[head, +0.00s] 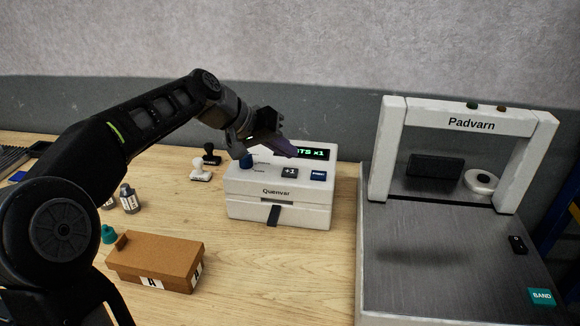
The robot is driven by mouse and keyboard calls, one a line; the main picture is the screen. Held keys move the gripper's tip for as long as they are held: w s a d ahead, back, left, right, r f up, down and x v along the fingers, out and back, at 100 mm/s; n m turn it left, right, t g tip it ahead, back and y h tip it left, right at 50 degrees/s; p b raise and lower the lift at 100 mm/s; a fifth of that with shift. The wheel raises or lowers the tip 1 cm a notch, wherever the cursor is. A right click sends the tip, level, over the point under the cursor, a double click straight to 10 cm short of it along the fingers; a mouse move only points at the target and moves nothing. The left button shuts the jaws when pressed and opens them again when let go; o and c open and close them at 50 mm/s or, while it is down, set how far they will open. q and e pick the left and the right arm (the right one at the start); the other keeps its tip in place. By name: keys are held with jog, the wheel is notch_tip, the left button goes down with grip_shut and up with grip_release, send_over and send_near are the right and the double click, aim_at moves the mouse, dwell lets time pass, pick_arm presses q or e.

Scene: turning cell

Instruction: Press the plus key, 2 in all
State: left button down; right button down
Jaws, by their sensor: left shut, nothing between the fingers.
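I see no clear contact with the key. My right gripper is out of view.
A brown box (155,262) marked A and B, stamps (201,171) and small bottles (130,199) stand left. A Padvarn machine (470,123) stands right. Table in front of the device is clear.

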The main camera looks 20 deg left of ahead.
aim_at(287, 173)
pick_arm(q)
jog(key=shift+r+p, duration=0.85)
jog(key=shift+r, duration=0.65)
dwell(1.3)
jog(key=shift+d+r, duration=0.1)
jog(key=shift+d, duration=0.05)
notch_tip(287, 173, up, 4)
jog(key=p, duration=0.3)
jog(key=shift+f+p, duration=0.25)
jog(key=shift+p, duration=0.1)
jog(key=shift+f, duration=0.1)
